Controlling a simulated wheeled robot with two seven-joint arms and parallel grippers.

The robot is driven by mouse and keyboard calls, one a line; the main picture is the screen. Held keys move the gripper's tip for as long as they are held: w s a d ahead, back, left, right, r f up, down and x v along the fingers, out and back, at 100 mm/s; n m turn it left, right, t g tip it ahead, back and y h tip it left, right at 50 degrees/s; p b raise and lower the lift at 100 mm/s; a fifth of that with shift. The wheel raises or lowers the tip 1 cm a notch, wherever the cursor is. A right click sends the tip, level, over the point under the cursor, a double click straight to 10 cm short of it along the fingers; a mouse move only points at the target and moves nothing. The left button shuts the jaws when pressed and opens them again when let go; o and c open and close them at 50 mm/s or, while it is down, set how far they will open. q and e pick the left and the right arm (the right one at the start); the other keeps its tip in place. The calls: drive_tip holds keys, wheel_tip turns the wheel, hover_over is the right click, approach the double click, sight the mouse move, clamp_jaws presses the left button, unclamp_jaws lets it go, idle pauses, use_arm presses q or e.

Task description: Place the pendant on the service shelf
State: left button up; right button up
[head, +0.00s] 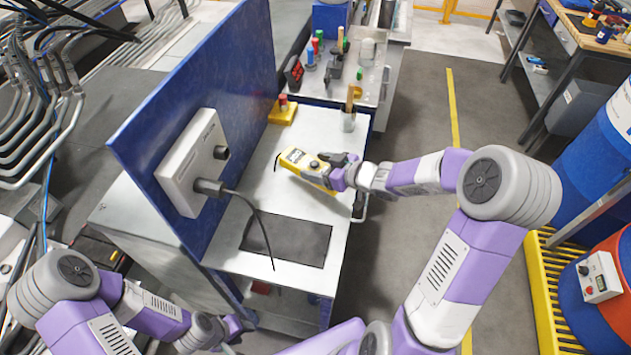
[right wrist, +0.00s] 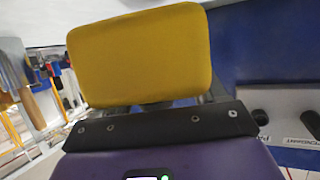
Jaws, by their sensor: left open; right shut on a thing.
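The yellow pendant (head: 303,163), with a pale face and a dark knob, is over the light grey service shelf (head: 252,180). My right gripper (head: 335,174) is shut on its right end. I cannot tell whether the pendant touches the shelf or hangs just above it. In the right wrist view the pendant's plain yellow back (right wrist: 140,52) fills the upper middle and hides the fingertips. My left gripper (head: 240,328) is open and low at the left, below the shelf's near end, apart from the pendant.
A dark mat (head: 287,241) lies on the shelf's near part. A blue panel (head: 200,95) bounds the shelf's left side. It carries a grey box (head: 193,165) with a plugged black cable (head: 258,215).

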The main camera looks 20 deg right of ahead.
drive_tip(key=shift+f+b, duration=1.15)
drive_tip(key=shift+f, duration=1.35)
drive_tip(key=shift+f, duration=0.2)
drive_tip(key=o, duration=1.5)
drive_tip(key=shift+o, duration=0.2)
